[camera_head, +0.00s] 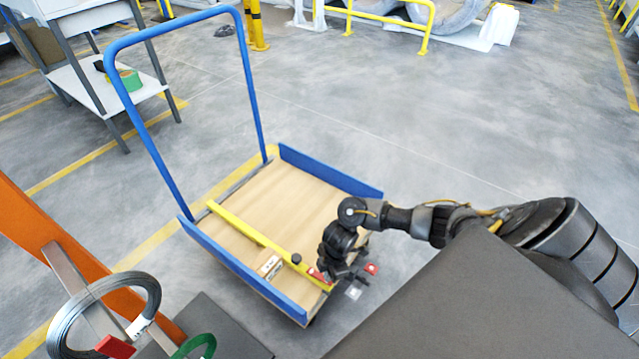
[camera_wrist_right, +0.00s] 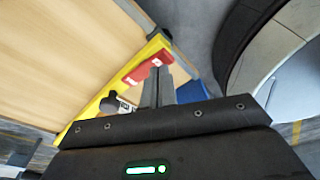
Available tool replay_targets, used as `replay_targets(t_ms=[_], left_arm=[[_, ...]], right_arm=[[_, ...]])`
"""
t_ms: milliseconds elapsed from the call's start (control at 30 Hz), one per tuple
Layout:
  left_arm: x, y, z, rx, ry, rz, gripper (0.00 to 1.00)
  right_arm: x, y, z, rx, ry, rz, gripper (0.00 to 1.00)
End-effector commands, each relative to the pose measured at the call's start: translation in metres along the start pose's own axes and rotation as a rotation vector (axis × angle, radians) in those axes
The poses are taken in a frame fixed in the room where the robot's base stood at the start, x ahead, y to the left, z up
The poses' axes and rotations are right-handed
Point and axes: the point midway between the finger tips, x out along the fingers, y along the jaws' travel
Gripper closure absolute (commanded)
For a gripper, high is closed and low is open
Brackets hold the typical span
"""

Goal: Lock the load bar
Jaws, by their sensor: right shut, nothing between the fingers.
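The yellow load bar (camera_head: 255,237) lies across the wooden deck of a blue cart. It carries a black knob (camera_head: 296,258) and a small printed label (camera_head: 270,267). A red piece (camera_head: 318,275) is at the bar's near right end; it also shows in the right wrist view (camera_wrist_right: 148,62) lying along the yellow bar (camera_wrist_right: 108,88). My right gripper (camera_head: 345,282) is over that end of the deck. Its grey fingers (camera_wrist_right: 156,84) are shut and empty, close beside the red piece; I cannot tell whether they touch it. My left gripper is out of view.
The cart has blue side boards (camera_head: 240,270) and a tall blue handle (camera_head: 128,95). A stand with a wire coil (camera_head: 62,315) and green ring (camera_head: 195,346) is at the lower left. A shelf table (camera_head: 90,90) stands upper left.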

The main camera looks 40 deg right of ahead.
Motion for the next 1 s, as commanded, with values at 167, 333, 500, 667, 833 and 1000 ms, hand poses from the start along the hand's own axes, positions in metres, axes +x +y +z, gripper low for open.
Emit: replay_targets(t_ms=[167, 333, 500, 667, 833, 1000], left_arm=[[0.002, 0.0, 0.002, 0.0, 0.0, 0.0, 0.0], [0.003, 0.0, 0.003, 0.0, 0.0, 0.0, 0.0], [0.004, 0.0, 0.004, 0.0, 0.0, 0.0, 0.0], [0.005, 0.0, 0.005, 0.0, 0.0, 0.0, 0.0], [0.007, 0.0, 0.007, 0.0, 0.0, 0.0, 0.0], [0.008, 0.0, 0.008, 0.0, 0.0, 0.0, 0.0]], right_arm=[[0.003, 0.0, 0.0, 0.0, 0.0, -0.001, 1.0], [0.006, 0.0, 0.001, -0.001, 0.0, -0.001, 1.0], [0.009, 0.0, 0.001, -0.001, 0.0, 0.0, 1.0], [0.011, 0.0, 0.002, 0.0, 0.0, 0.0, 1.0], [0.013, 0.0, 0.002, 0.0, 0.0, 0.0, 1.0], [0.016, 0.0, 0.002, 0.0, 0.0, 0.0, 1.0]])
